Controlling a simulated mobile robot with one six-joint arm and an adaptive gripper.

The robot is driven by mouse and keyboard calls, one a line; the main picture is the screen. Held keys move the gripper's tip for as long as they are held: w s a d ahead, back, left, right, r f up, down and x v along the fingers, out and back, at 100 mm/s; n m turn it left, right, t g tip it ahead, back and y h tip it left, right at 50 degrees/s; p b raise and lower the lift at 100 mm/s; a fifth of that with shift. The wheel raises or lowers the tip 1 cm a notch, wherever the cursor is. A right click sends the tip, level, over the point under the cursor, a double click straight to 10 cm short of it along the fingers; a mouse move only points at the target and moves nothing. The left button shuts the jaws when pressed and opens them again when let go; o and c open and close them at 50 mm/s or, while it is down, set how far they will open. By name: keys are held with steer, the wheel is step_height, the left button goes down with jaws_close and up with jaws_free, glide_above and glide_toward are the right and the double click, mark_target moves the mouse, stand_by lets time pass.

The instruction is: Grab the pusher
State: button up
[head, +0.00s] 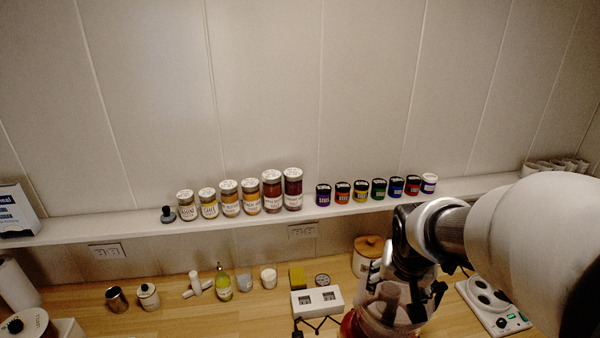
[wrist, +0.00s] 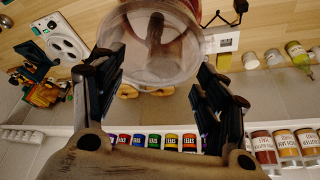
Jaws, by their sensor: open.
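A clear, round-lidded appliance (head: 365,326) with a reddish lower part stands on the counter below my gripper. A brownish upright piece, which may be the pusher (head: 390,293), shows at its top. In the wrist view the clear round part (wrist: 178,70) lies beyond and between my fingers, with the brownish piece (wrist: 156,32) seen through it. My gripper (head: 412,290) is open, its two fingers (wrist: 155,78) apart with nothing held between them. I cannot tell whether the fingertips touch the clear part. My arm hides some of the appliance.
A white shelf (head: 120,226) above the counter holds several spice jars (head: 250,196), small colored jars (head: 378,188) and a dark knobbed object (head: 168,214).

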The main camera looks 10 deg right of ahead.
mark_target(391, 290)
steer(key=x, duration=0.5)
steer(key=shift+w+a+f, duration=0.1)
steer(key=shift+w+a, duration=0.15)
steer(key=shift+a, duration=0.05)
steer(key=shift+s, duration=0.1)
steer(key=c, duration=1.2)
steer(key=shift+o, duration=0.2)
